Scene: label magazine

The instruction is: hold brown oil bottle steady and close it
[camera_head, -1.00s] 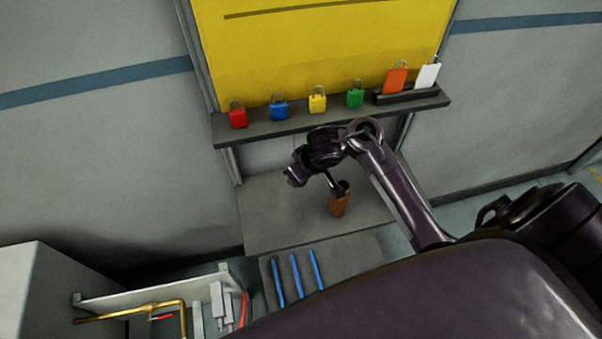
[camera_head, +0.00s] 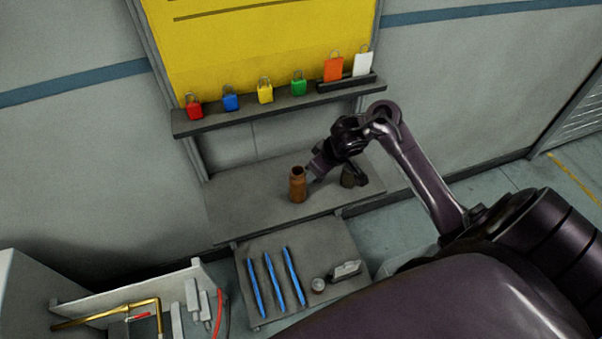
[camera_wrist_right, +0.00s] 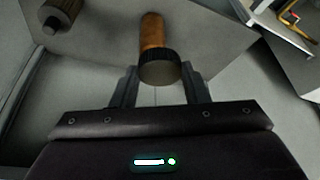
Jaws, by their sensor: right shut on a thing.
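The brown oil bottle (camera_head: 298,187) stands upright on the grey bench, and its dark round mouth looks uncovered in the head view. My right gripper (camera_head: 317,170) is just to the right of the bottle's top. In the wrist view, the right gripper (camera_wrist_right: 160,82) is shut on a dark ridged cap (camera_wrist_right: 160,70). The brown bottle (camera_wrist_right: 152,30) shows beyond the cap, which hides its mouth. I cannot tell from the wrist view whether cap and bottle touch. My left gripper is not in view.
A dark container (camera_head: 353,176) stands behind my right wrist. A lower tray (camera_head: 240,270) holds several blue sticks, a small round piece and a pale block. Coloured padlocks stand on the shelf (camera_head: 215,122) above. The bench left of the bottle is clear.

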